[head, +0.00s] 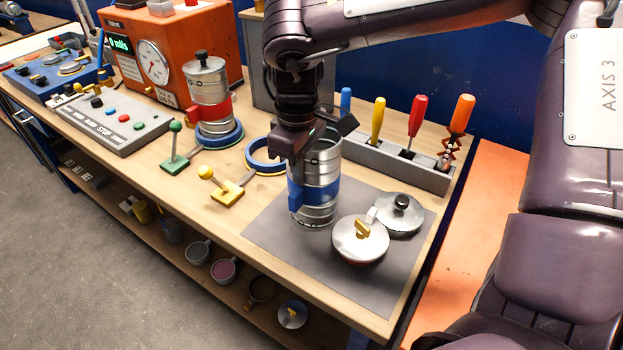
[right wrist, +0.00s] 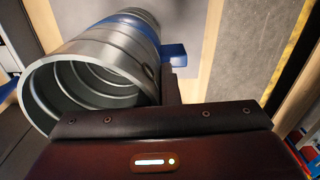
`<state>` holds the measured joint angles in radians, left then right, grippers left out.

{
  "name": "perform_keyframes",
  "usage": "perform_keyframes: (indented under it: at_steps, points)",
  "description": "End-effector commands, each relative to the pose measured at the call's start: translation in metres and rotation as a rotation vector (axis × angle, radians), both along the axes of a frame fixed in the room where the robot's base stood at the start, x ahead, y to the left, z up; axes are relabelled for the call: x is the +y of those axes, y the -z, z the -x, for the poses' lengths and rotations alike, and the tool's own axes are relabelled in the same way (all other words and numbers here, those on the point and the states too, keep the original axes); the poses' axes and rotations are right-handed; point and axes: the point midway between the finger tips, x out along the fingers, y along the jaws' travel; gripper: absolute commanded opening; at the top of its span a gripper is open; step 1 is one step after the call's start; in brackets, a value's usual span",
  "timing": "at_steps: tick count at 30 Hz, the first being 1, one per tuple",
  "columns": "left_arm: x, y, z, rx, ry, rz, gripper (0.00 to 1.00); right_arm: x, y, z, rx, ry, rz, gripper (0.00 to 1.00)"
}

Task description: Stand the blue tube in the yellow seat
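The blue tube (head: 318,187), a ribbed metal duct with a blue band and side tab, stands upright or nearly so over the grey mat. My right gripper (head: 298,150) is at its top rim. In the right wrist view the tube (right wrist: 88,88) shows its open end, and one dark finger of the gripper (right wrist: 170,88) lies against its outer wall. The gripper looks shut on the wall; the other finger is hidden. My left gripper is out of view.
A red-banded tube (head: 209,92) with a lid stands in another seat by a green lever (head: 174,150). Two round metal lids (head: 360,240) lie on the mat (head: 275,230) right of the blue tube. A grey rack (head: 425,173) with several coloured-handled tools stands behind.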

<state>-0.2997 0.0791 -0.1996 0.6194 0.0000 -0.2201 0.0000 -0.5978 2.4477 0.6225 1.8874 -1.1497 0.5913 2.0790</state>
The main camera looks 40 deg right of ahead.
Motion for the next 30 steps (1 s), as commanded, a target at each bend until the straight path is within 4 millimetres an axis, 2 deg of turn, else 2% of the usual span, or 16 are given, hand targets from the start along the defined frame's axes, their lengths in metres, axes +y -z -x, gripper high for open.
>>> perform_keyframes:
  at_steps: [6,10,22,30]
  points:
    - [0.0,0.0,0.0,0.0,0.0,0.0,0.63,0.0,-0.001,-0.001,-0.002,0.0,0.0,0.0]
    - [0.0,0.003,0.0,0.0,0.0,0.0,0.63,0.0,-0.011,-0.001,-0.004,0.0,0.001,0.0]
    - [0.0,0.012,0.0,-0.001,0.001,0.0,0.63,0.0,-0.086,-0.001,-0.004,0.001,0.002,0.0]
    - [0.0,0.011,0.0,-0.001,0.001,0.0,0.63,0.0,-0.101,0.0,-0.002,0.0,-0.001,0.0]
